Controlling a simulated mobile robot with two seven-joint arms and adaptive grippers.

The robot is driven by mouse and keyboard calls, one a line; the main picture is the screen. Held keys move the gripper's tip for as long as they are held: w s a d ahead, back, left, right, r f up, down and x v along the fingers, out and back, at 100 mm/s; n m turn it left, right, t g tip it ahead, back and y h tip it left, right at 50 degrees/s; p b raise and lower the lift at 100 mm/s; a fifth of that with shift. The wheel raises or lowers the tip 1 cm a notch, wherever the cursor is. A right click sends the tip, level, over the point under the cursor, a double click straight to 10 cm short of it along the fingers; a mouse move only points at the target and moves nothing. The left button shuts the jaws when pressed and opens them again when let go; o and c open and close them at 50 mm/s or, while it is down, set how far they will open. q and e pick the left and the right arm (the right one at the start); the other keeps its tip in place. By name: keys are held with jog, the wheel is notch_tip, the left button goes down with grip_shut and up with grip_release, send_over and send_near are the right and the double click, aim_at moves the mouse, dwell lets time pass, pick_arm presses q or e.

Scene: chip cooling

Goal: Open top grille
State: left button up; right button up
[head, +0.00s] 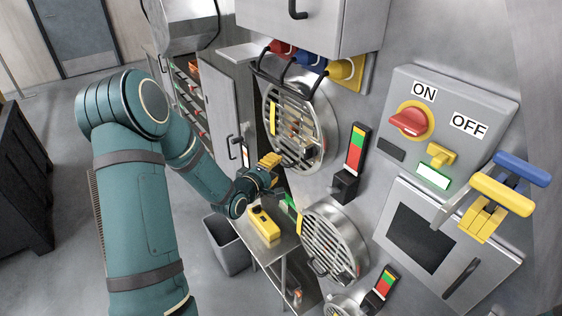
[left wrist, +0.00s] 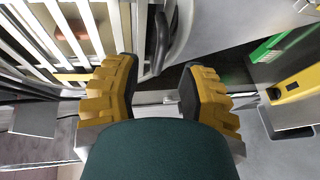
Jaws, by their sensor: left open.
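The top grille (head: 297,128) is a round metal grille with light bars, on the wall panel in the middle of the head view. It appears shut against its ring. Its bars also show at the upper left of the left wrist view (left wrist: 62,38). My left gripper (head: 270,163) is at the grille's lower left edge. In the left wrist view its yellow fingers (left wrist: 158,88) are apart, with a dark curved handle (left wrist: 161,43) between and just beyond them. I cannot tell whether a finger touches it. My right gripper is not in view.
A lower grille (head: 335,243) is below. A small table (head: 278,248) bears a yellow box (head: 264,226). A grey bin (head: 227,243) stands beside it. Red, blue and yellow plugs (head: 312,62) are above. A switch box (head: 450,115) and blue and yellow levers (head: 490,200) are at right.

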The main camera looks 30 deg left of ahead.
pick_arm(q)
jog(key=shift+w+f, duration=0.2)
jog(key=shift+w, duration=0.95)
jog(key=shift+w+f, duration=0.2)
jog(key=shift+w, duration=0.9)
grip_shut()
